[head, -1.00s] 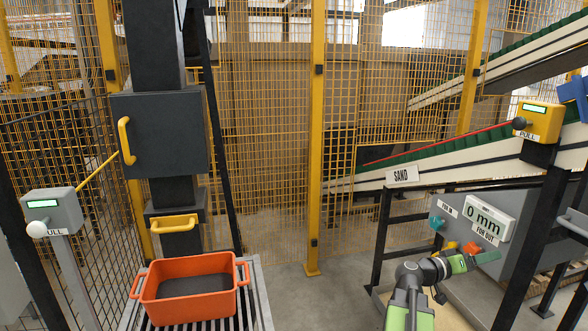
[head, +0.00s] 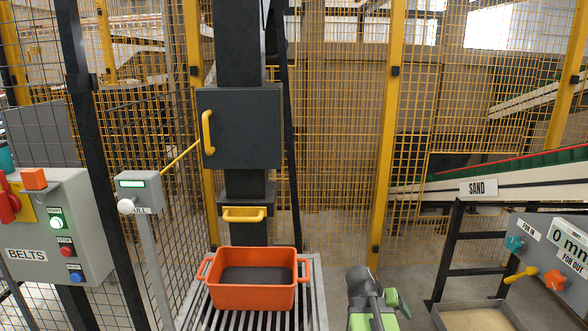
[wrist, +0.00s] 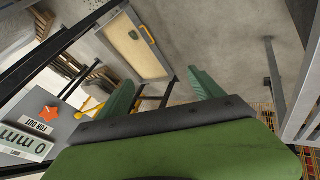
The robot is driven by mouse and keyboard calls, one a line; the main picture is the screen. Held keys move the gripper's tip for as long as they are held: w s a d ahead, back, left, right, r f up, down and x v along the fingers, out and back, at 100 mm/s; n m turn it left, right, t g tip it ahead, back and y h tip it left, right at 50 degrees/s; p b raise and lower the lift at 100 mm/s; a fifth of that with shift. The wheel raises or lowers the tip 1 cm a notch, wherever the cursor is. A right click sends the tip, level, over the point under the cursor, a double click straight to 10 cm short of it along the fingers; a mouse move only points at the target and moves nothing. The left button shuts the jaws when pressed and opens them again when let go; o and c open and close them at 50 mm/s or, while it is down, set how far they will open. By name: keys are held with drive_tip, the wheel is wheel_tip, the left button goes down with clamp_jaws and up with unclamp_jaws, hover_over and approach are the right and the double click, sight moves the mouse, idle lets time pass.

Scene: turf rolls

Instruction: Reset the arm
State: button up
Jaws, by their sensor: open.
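My gripper (wrist: 162,90) is open and empty in the wrist view, its two dark green fingers apart with bare floor and part of a sand tray between and beyond them. In the head view my gripper (head: 399,303) is partly hidden behind my arm at the bottom, right of centre. It is left of the grey panel with the mm display (head: 570,247) and apart from it. The same display (wrist: 25,142) shows at the lower left of the wrist view.
An orange bin (head: 254,292) stands on a roller conveyor (head: 318,300) left of my arm. A grey BELTS box (head: 85,215) and a post with a small display (head: 139,190) are further left. A sand tray (head: 480,318) lies at right. Yellow mesh fencing closes the back.

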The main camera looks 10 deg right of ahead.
drive_tip(key=w+a+f+n+y, duration=0.1)
drive_tip(key=a+f+n+y, duration=0.15)
drive_tip(key=a, duration=1.25)
drive_tip(key=w+a+f+n+y, duration=0.1)
drive_tip(key=a+f+n+y, duration=0.2)
drive_tip(key=a, duration=1.1)
drive_tip(key=s+f+g+y+b, duration=0.1)
drive_tip(key=s+f+y+b, duration=0.15)
drive_tip(key=f+b, duration=0.8)
wheel_tip(320, 180, up, 31)
drive_tip(key=h+p, duration=0.1)
drive_tip(key=p, duration=2.8)
drive_tip(key=shift+s+a+p, duration=0.3)
drive_tip(key=shift+a+p, duration=0.05)
drive_tip(key=shift+f, duration=0.15)
